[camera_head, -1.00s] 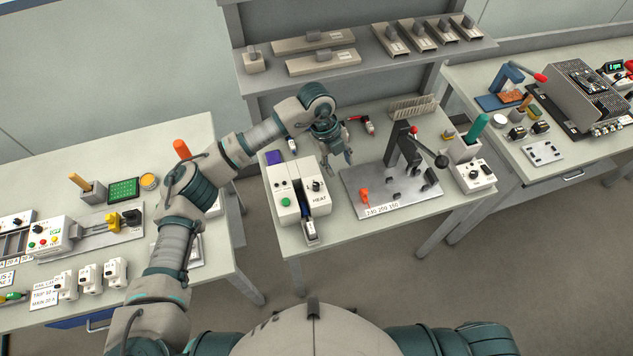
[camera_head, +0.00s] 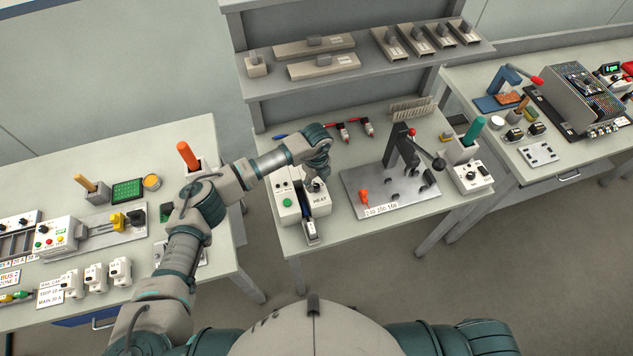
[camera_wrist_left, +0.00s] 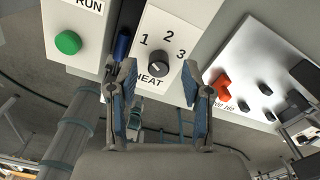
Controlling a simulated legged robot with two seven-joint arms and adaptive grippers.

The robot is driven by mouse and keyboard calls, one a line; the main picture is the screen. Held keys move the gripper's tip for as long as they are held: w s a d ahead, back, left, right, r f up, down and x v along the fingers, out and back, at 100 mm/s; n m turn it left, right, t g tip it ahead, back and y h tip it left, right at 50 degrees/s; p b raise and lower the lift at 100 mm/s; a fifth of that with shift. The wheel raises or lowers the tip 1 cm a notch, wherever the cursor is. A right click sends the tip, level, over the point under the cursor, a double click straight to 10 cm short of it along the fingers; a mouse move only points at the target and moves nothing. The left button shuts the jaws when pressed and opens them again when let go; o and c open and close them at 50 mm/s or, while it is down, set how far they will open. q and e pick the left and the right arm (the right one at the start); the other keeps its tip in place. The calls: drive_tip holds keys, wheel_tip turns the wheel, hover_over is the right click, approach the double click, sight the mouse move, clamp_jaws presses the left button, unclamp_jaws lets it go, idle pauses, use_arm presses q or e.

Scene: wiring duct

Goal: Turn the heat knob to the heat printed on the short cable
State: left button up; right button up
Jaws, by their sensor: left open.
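The heat knob (camera_wrist_left: 156,60) is a round dark knob on a white panel (camera_wrist_left: 178,22) marked HEAT, with 1, 2 and 3 around it. I cannot clearly tell which number it points to. In the head view the white heat box (camera_head: 287,212) stands at the front left of the middle table. My left gripper (camera_head: 317,184) points down over its HEAT panel. In the left wrist view this gripper (camera_wrist_left: 158,80) is open, its fingers on either side of the knob, with no clear contact. I cannot make out a short cable with a printed heat. My right gripper is out of view.
A green RUN button (camera_wrist_left: 68,42) is left of the knob. A blue item (camera_head: 310,229) sits in the box's slot. A metal plate (camera_head: 396,200) with a lever press (camera_head: 402,150) stands to the right. Red-handled tools (camera_head: 367,127) lie behind. A shelf (camera_head: 365,72) hangs above.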

use_arm(q)
drive_tip(key=shift+f, duration=1)
clamp_jaws()
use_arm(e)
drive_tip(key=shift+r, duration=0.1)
